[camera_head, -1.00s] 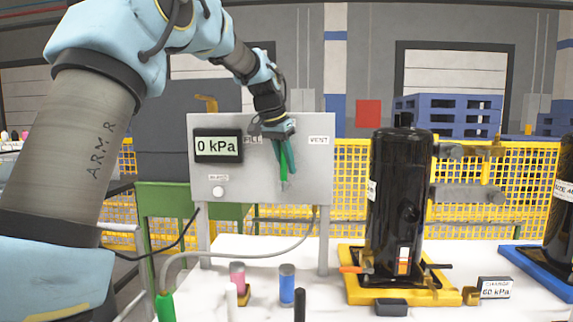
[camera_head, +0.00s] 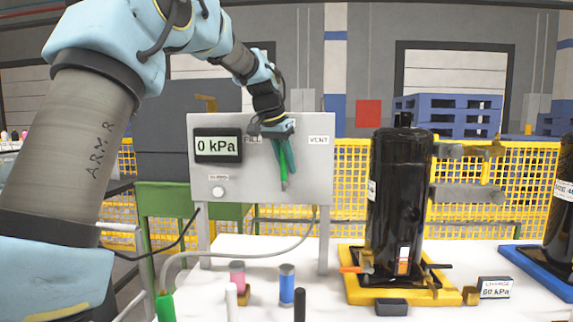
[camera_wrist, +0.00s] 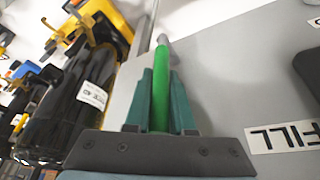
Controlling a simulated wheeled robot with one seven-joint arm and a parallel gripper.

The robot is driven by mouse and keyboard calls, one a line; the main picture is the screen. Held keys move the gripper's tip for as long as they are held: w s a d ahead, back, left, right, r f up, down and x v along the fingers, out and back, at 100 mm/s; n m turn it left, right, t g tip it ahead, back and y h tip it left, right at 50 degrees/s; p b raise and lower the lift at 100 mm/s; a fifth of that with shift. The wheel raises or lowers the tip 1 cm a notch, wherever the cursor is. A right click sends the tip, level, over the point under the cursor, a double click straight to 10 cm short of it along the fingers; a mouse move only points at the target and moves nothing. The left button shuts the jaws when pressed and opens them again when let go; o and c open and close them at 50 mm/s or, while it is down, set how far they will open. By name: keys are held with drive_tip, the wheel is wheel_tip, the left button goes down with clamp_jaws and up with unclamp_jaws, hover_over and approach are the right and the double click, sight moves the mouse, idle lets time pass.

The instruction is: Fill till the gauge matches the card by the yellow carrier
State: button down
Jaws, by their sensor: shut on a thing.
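The gauge (camera_head: 217,146) on the grey panel (camera_head: 315,175) reads 0 kPa. The card (camera_head: 496,288) beside the yellow carrier (camera_head: 360,290) reads 60 kPa. A black compressor (camera_head: 398,190) stands upright on the carrier.
A VENT label (camera_head: 319,140) marks the panel's right side, and a round button (camera_head: 218,192) sits under the gauge. Pink and blue cylinders (camera_head: 287,287) stand on the white table. A blue carrier (camera_head: 540,270) is at the right.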

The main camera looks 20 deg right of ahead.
drive_tip(key=shift+w+a+f+g+h+b, duration=0.15)
drive_tip(key=shift+w+a+g+h+b, duration=0.15)
drive_tip(key=shift+a+h, duration=0.2)
drive_tip(key=h+b, duration=0.1)
drive_tip(key=a+h+b, duration=0.1)
drive_tip(key=shift+w+a+f+n+g+b, duration=0.1)
drive_tip(key=shift+w+f+n+g+b, duration=0.2)
drive_tip(key=shift+w+n+g, duration=0.1)
drive_tip(key=shift+w+a+r+g+h+b, duration=0.15)
drive_tip(key=shift+a+g+h+b, duration=0.25)
drive_tip(key=shift+h+b, duration=0.5)
drive_tip(key=shift+d, duration=0.1)
drive_tip(key=c, duration=1)
unclamp_jaws()
drive_tip(key=shift+c, duration=0.2)
